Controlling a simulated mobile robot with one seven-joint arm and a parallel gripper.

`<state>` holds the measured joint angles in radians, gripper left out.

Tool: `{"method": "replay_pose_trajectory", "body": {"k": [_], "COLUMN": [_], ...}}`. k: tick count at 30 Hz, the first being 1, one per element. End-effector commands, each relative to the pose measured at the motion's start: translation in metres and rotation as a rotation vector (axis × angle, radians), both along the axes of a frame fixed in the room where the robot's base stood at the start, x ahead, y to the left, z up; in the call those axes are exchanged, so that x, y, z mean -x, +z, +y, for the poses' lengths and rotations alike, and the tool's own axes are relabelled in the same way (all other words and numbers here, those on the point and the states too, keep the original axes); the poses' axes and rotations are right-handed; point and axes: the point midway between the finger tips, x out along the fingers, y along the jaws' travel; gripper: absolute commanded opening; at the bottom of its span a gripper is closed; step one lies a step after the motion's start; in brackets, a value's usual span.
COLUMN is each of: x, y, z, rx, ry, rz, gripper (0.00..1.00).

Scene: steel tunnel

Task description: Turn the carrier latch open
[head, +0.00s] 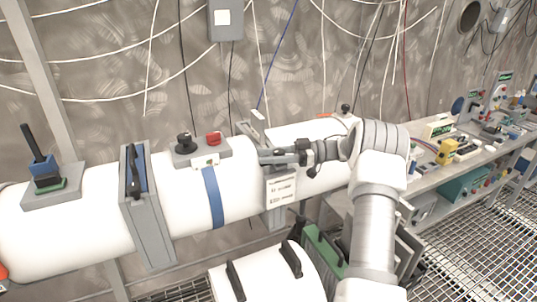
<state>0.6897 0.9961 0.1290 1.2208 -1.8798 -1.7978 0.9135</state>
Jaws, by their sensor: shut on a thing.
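A white horizontal tube (95,215) runs across the view, broken by grey collars. My gripper (272,157) reaches in from the right and is shut at the right-hand grey collar (274,218). What it holds appears to be the carrier latch, but the jaws hide most of it, so its angle cannot be told. A printed label (281,190) hangs just below my gripper. The left collar (152,225) carries a blue plate with a black handle (132,172), apart from my gripper.
A grey box with a black knob and red button (213,138) sits on the tube left of my gripper. A blue band (212,197) circles the tube. A white carrier with black handles (262,275) lies below. A cluttered bench (465,155) stands right.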

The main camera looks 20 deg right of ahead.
Motion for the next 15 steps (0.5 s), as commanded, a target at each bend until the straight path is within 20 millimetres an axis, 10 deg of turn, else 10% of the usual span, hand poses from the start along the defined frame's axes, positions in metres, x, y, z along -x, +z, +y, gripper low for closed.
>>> {"method": "replay_pose_trajectory", "body": {"k": [15], "x": [0.0005], "y": [0.0020], "z": [0.0025], "rx": [-0.003], "ry": [0.045], "rz": [-0.004], "gripper": [0.00]}}
